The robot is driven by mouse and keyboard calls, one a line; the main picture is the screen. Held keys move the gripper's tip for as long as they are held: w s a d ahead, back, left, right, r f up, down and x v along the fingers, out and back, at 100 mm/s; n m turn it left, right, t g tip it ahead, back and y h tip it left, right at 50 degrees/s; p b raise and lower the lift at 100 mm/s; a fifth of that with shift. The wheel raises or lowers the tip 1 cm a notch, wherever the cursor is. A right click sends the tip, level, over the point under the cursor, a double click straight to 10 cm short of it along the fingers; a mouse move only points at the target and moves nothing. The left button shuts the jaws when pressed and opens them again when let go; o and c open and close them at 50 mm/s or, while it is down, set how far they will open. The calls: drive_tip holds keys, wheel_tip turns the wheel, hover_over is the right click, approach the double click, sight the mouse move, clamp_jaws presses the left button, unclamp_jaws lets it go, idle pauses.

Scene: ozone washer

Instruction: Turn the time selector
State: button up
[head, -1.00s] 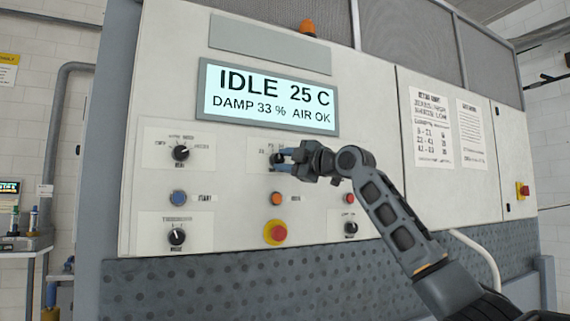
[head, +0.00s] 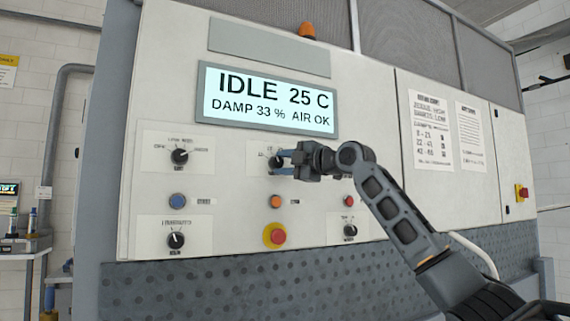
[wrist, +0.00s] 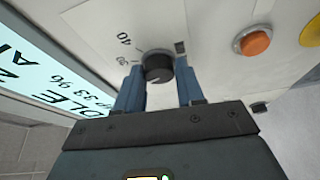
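The time selector is a round black knob (head: 276,161) on a white label plate, at the upper middle of the control panel, below the display. In the wrist view the knob (wrist: 158,68) sits upper centre, with numbers such as 40 printed beside it. My gripper (head: 284,161) is in front of the knob, reaching in from the right. Its two blue fingers are apart, one on each side of the knob in the wrist view. They look open, with a narrow gap to the knob; I cannot tell whether either finger touches it.
Another black knob (head: 180,156) is to the left. An orange button (head: 276,202) and a red emergency stop (head: 275,236) with yellow base lie below. A red button (head: 349,202) and a lower-right knob (head: 350,231) are near my arm. The display (head: 268,102) reads IDLE.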

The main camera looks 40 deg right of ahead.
drive_tip(key=o, duration=0.4)
drive_tip(key=shift+s, duration=0.15)
drive_tip(key=s, duration=0.2)
drive_tip(key=s+b, duration=0.1)
drive_tip(key=s, duration=0.4)
drive_tip(key=shift+s+d+f+b, duration=0.25)
drive_tip(key=shift+d+b, duration=0.05)
drive_tip(key=shift+d, duration=0.1)
